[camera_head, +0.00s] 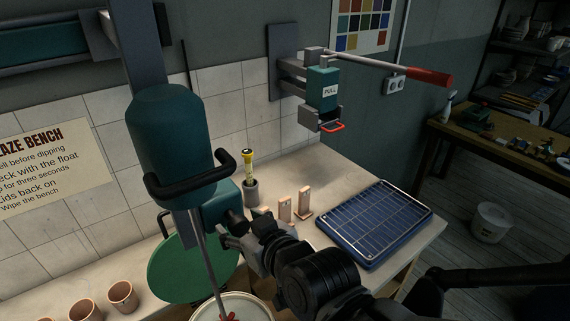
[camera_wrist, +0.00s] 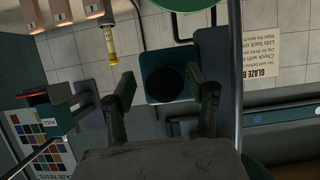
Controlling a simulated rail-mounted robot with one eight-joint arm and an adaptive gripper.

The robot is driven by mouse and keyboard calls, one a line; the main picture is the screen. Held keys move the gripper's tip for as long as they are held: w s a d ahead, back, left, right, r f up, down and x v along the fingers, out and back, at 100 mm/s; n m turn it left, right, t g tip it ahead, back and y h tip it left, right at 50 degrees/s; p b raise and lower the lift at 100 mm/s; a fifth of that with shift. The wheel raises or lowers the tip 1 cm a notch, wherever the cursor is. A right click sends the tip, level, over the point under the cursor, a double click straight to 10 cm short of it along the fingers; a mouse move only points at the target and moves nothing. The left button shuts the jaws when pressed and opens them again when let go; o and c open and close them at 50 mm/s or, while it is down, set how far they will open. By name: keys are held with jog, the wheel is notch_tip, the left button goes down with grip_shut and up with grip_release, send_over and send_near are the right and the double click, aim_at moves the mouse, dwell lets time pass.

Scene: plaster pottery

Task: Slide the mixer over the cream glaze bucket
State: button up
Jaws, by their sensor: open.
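The mixer (camera_head: 172,130) has a teal motor body, a black handle and a metal shaft running down to a red impeller (camera_head: 228,317). The impeller is at the mouth of a pale-rimmed bucket (camera_head: 250,300) at the bottom edge; its contents and depth are hard to see. My gripper (camera_head: 230,232) is open beside the mixer's lower housing. In the wrist view the fingers of my gripper (camera_wrist: 163,86) stand apart, with the mixer's round black knob (camera_wrist: 165,82) showing between them. Contact with the knob cannot be told. Which bucket is the cream glaze one cannot be told.
A green disc (camera_head: 185,268) lies behind the shaft. Several terracotta cups (camera_head: 122,296) stand at lower left. A yellow-topped float (camera_head: 249,168), upright tiles (camera_head: 285,207) and a blue tray with a wire rack (camera_head: 372,220) are to the right. A red-handled lever (camera_head: 430,76) is above.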

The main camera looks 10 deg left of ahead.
jog(key=shift+s+d, duration=0.1)
jog(key=v, duration=1.1)
jog(key=shift+s+d+r, duration=0.2)
jog(key=shift+d+r, duration=0.05)
jog(key=shift+d, duration=0.05)
dwell(0.5)
dwell(0.5)
jog(key=w+d+f+m+h+b, duration=0.1)
jog(key=w+d+f+m+h, duration=0.15)
jog(key=d, duration=0.45)
jog(key=w+d+f+m+h, duration=0.1)
jog(key=w+d+m+h, duration=0.2)
jog(key=d, duration=0.4)
jog(key=d+f+m+g+h+b, duration=0.1)
jog(key=d+m+h, duration=0.3)
jog(key=d, duration=1.2)
jog(key=shift+s+f+g+h, duration=0.4)
jog(key=shift+f+g, duration=0.1)
jog(key=shift+f, duration=0.1)
